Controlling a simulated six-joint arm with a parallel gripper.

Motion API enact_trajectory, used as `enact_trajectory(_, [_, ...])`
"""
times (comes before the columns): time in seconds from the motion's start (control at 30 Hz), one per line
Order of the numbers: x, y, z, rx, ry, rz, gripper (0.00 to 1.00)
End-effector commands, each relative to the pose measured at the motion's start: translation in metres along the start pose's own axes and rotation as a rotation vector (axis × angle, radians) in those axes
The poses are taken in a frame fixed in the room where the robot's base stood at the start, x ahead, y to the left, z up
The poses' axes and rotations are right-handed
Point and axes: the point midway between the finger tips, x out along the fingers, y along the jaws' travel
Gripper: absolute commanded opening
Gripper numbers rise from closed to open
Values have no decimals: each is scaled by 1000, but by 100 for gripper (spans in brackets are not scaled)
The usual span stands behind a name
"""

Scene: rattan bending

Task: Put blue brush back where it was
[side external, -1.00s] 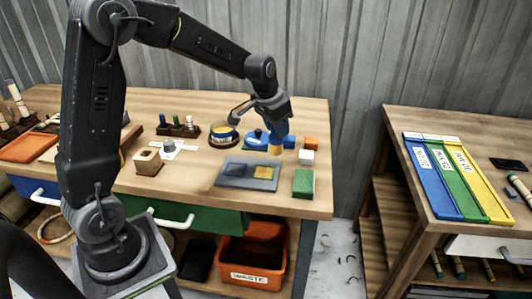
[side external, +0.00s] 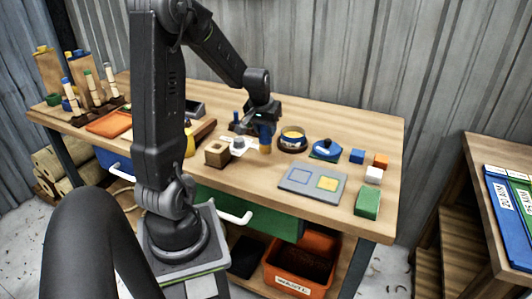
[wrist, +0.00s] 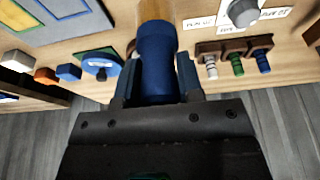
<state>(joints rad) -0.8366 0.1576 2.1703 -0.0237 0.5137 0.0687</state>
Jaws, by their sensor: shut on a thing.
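My gripper (side external: 264,122) is shut on the blue brush (side external: 265,140) and holds it upright, tan end down, above the table. In the wrist view the brush's blue handle (wrist: 158,62) sits between the fingers, with the tan end pointing away. A dark rack (wrist: 222,47) with white, green and blue pegs lies to the right of the brush in the wrist view. In the side view my gripper largely hides this rack. I cannot tell whether the tan end touches the table.
A grey mat (side external: 298,188) with blue and yellow squares lies front right. A blue round tool (side external: 326,149), blue cube (side external: 357,156), orange cube (side external: 381,161), white cube (side external: 373,175) and green block (side external: 367,203) stand nearby. A holed wooden block (side external: 217,153) and white labels (side external: 250,150) are left.

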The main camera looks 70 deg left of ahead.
Motion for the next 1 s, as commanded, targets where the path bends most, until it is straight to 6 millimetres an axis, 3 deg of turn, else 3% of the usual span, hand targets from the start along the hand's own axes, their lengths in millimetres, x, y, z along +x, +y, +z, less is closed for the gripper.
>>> enact_trajectory(0.4, [49,1,15,2,-2,2,6])
enact_trajectory(0.83, [55,1,16,3,1,2,6])
enact_trajectory(0.87, [55,1,17,3,1,2,35])
enact_trajectory(1.0, [54,1,16,3,2,2,48])
